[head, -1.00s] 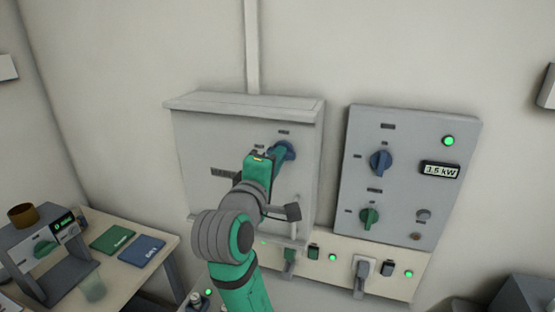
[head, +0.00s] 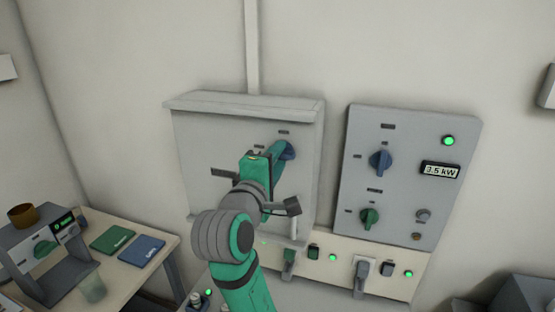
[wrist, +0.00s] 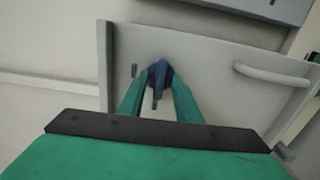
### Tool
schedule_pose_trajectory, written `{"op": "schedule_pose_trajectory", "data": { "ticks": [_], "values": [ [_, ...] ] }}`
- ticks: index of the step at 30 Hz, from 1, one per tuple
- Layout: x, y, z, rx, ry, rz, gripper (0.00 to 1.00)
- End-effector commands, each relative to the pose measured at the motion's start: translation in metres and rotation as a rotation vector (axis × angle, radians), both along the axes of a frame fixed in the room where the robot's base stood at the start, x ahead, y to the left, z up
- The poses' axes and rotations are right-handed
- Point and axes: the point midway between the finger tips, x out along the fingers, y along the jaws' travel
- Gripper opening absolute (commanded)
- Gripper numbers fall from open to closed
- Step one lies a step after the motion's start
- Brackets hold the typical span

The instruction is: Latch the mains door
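The mains door is the grey front of the wall box (head: 205,140), and it looks closed against the box. A blue turn latch (head: 289,151) sits at its upper right. My gripper (head: 283,153) reaches the latch from the front left. In the wrist view the two green fingers of my gripper (wrist: 158,82) lie on either side of the blue latch (wrist: 160,73) and appear closed on it. The door's pale bar handle (wrist: 270,76) shows at the right in that view. My arm hides the lower middle of the door in the head view.
A grey control panel (head: 405,125) with knobs and a 3.5 kW display stands close at the right. A socket strip (head: 340,270) with plugs and green lights runs below. A table (head: 145,268) with booklets is at the lower left.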

Motion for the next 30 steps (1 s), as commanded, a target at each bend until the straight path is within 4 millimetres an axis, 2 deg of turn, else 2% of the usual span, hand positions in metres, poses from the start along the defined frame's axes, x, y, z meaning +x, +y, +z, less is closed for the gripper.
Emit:
{"op": "schedule_pose_trajectory", "data": {
  "ticks": [7,11,24,30],
  "values": [
    [-0.001,0.001,0.0,0.001,0.0,0.001,0.3],
    [-0.011,0.004,0.001,0.001,-0.003,0.001,0.3],
    [-0.083,0.028,0.0,0.0,-0.002,0.003,0.3],
    [-0.1,0.033,0.0,0.001,-0.001,0.001,0.3]
  ]
}}
